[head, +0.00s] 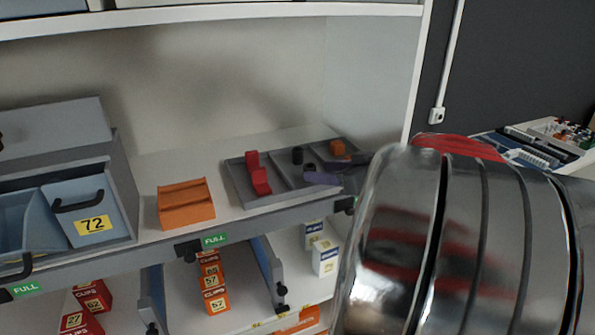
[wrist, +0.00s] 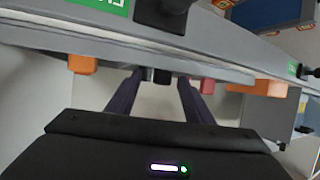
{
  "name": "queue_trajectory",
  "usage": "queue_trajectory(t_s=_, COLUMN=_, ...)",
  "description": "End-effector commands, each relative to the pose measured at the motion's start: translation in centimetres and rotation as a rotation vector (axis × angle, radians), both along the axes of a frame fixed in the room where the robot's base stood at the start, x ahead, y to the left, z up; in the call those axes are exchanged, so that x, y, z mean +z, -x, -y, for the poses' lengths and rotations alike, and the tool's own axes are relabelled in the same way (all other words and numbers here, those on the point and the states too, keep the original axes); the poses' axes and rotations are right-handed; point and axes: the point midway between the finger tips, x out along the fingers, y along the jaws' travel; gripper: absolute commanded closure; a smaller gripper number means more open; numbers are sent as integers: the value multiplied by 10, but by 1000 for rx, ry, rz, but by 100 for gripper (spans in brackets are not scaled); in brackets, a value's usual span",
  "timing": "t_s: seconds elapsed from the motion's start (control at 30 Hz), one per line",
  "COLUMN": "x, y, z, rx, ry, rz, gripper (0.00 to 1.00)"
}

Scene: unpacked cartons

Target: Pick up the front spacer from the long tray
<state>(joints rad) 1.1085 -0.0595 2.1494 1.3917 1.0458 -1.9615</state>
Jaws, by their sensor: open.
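The long grey tray (head: 240,185) lies on the shelf, divided into compartments. Two dark, short cylinders that look like spacers are in its middle part: the rear one (head: 297,155) and the front one (head: 309,168), close to my gripper (head: 321,177). The purple fingers partly cover that area. In the wrist view my gripper (wrist: 160,80) is open, with a finger on each side of the dark front spacer (wrist: 162,76). The fingers look apart from it; I cannot tell how deep it sits between them.
Red blocks (head: 260,182) lie in the tray's left compartment and an orange piece (head: 338,148) at its right. Small cartons (head: 213,283) sit on the shelf below.

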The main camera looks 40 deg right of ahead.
Motion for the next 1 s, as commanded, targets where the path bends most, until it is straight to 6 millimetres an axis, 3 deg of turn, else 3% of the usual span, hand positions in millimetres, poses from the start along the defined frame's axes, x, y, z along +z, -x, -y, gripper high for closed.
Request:
queue_trajectory(t_s=0.17, x=-2, y=-7, z=-2, rx=1, ry=0, rz=0, gripper=53)
queue_trajectory(t_s=0.53, x=-17, y=-46, z=-9, rx=4, ry=-2, rz=0, gripper=53)
queue_trajectory(t_s=1.0, x=-18, y=-49, z=-9, rx=2, ry=-1, rz=-1, gripper=53)
